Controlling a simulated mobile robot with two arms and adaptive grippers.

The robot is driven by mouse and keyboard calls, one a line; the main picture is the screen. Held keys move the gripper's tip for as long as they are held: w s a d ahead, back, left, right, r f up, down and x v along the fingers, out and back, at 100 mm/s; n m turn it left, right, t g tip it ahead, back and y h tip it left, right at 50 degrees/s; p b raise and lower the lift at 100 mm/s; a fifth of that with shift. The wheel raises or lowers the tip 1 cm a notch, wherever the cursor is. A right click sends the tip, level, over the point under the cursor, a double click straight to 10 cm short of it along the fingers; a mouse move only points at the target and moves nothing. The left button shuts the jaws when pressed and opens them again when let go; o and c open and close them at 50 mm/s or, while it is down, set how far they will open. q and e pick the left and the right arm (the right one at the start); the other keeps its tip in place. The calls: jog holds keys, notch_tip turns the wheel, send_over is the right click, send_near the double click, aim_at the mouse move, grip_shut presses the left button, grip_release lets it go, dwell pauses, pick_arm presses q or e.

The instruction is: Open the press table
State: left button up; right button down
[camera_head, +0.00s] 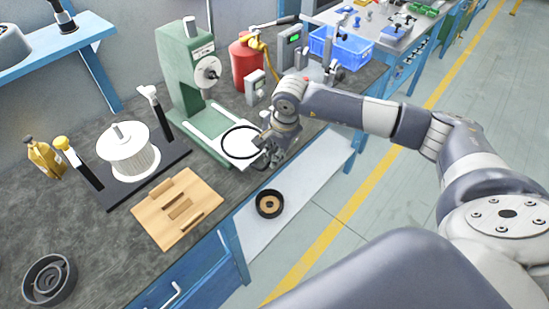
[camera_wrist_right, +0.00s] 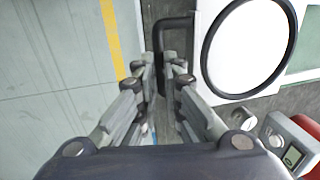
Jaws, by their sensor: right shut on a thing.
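The green press (camera_head: 190,75) stands on the dark bench, with a round hand dial on its head. Its white press table (camera_head: 226,136) carries a black ring and sits at the front end of the pale rails, out in front of the press column. My right gripper (camera_head: 266,152) is at the table's front edge. In the right wrist view, its fingers (camera_wrist_right: 162,68) are shut on the table's black handle (camera_wrist_right: 173,22), beside the white table with its ring (camera_wrist_right: 248,45). In the head view my gripper hides the handle. My left gripper is not in view.
A white finned rotor (camera_head: 128,155) stands on a dark fixture left of the press. A wooden board (camera_head: 165,235) lies in front. A black ring part (camera_head: 269,204) lies below the bench edge.

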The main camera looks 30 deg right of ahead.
jog(key=shift+s+r, duration=0.1)
jog(key=shift+r, duration=0.05)
jog(key=c, duration=2)
grip_release()
jog(key=o, duration=0.3)
jog(key=shift+w+a+f, duration=0.15)
jog(key=shift+w+f, duration=0.1)
jog(key=shift+w, duration=0.35)
jog(key=shift+s+r, duration=0.1)
jog(key=shift+r, duration=0.1)
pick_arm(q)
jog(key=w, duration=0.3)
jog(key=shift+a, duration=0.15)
pick_arm(e)
notch_tip(320, 180, up, 12)
jog(key=s, duration=0.2)
jog(key=shift+d+f, duration=0.25)
jog(key=shift+d, duration=0.15)
